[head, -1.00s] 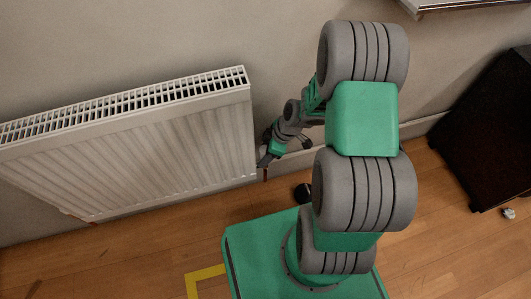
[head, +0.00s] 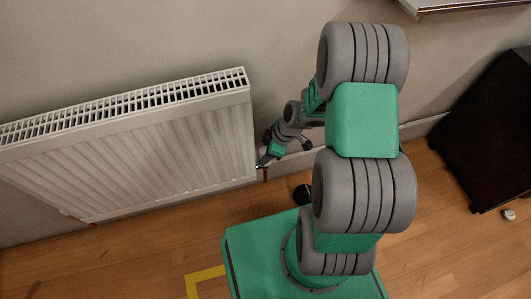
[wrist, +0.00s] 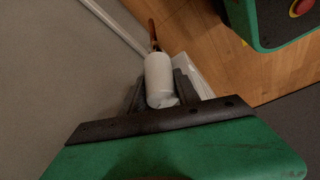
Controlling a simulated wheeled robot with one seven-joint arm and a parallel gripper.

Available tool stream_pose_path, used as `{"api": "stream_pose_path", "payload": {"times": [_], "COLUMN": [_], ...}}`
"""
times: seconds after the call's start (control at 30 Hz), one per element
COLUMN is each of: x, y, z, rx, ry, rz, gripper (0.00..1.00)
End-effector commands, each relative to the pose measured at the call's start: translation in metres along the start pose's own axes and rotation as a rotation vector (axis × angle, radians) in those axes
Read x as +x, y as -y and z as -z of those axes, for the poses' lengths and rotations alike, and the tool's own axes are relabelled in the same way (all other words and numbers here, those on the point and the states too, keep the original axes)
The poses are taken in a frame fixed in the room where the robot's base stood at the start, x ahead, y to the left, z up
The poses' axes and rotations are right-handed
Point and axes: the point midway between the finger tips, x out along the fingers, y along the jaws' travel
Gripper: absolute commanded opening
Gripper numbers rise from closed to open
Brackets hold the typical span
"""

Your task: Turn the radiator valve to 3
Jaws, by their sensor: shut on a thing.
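The radiator valve (wrist: 158,76) is a white cylindrical knob in the wrist view, with a copper pipe (wrist: 153,32) beyond it. My gripper (wrist: 160,95) is shut on the knob, one dark finger on each side of it. In the head view my gripper (head: 264,164) is at the lower right corner of the white radiator (head: 130,155). The valve is mostly hidden there by the gripper. No number on the knob can be read.
The wall (head: 120,40) is close behind the radiator and gripper. A dark cabinet (head: 490,130) stands at the right, and a shelf edge (head: 470,8) is at the top right. Wooden floor (head: 110,255) is clear in front of the radiator.

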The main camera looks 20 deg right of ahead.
Motion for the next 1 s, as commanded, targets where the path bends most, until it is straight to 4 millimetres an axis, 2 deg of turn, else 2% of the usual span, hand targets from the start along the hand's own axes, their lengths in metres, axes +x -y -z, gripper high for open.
{"api": "stream_pose_path", "payload": {"times": [0.27, 0.7, 1.0], "x": [-0.0019, -0.0018, -0.0007], "y": [0.0005, 0.0006, 0.0006], "z": [0.0009, 0.0011, 0.0004], "rx": [0.093, 0.355, 0.447], "ry": [-0.002, -0.008, -0.01], "rz": [-0.038, -0.147, -0.185], "gripper": [0.0, 0.0, 0.0]}}
